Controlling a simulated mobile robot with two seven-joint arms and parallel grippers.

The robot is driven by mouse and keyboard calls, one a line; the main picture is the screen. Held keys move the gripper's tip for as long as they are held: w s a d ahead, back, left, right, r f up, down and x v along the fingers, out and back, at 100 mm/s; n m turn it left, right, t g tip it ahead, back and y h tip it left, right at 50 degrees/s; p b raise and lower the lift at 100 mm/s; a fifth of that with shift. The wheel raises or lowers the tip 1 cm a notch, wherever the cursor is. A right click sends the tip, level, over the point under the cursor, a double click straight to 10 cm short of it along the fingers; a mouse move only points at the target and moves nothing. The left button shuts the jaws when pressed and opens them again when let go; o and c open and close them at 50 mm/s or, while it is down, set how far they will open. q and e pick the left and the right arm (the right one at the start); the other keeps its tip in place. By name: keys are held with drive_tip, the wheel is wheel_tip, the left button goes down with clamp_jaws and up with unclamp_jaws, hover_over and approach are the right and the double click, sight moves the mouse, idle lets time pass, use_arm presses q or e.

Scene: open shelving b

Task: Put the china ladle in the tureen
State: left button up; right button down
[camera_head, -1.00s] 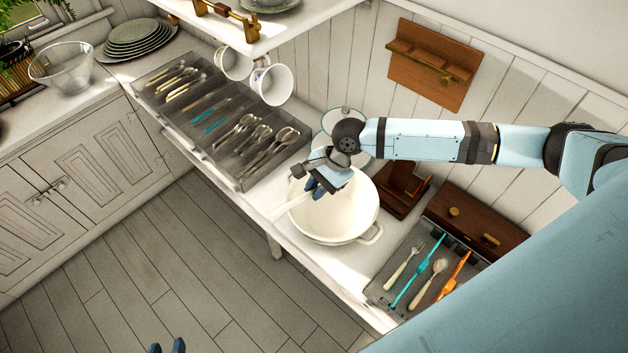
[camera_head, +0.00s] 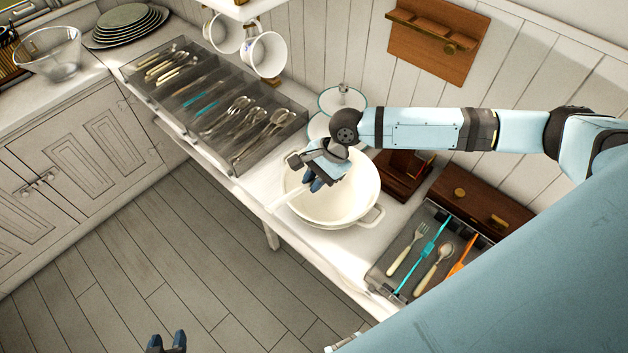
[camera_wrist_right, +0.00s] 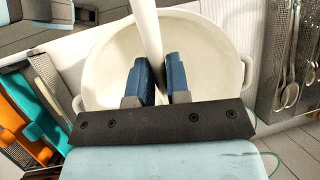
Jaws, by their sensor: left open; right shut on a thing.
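The white tureen (camera_head: 350,204) stands on the counter, with a side handle at its lower right. My right gripper (camera_head: 316,184) is over the left part of the tureen's opening. It is shut on the white china ladle (camera_head: 288,200), which extends left past the rim in the head view. In the right wrist view the ladle (camera_wrist_right: 147,30) runs up from between the blue fingers (camera_wrist_right: 160,80), across the tureen (camera_wrist_right: 205,60). The ladle's far end is out of that view. My left gripper (camera_head: 167,343) is open and empty, low over the floor, far from the tureen.
A grey cutlery tray (camera_head: 215,100) lies left of the tureen and a smaller one (camera_head: 428,255) lies right. White cups (camera_head: 266,54) hang above the left tray. Glass lids (camera_head: 343,97) and a brown wooden box (camera_head: 405,172) sit behind the tureen.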

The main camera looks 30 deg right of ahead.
wheel_tip(320, 180, down, 2)
drive_tip(key=shift+f+b, duration=0.1)
drive_tip(key=shift+b, duration=1)
wheel_tip(320, 180, down, 2)
drive_tip(key=shift+f+p, duration=0.1)
drive_tip(key=shift+p, duration=0.2)
drive_tip(key=shift+f, duration=0.85)
drive_tip(key=c, duration=1)
unclamp_jaws()
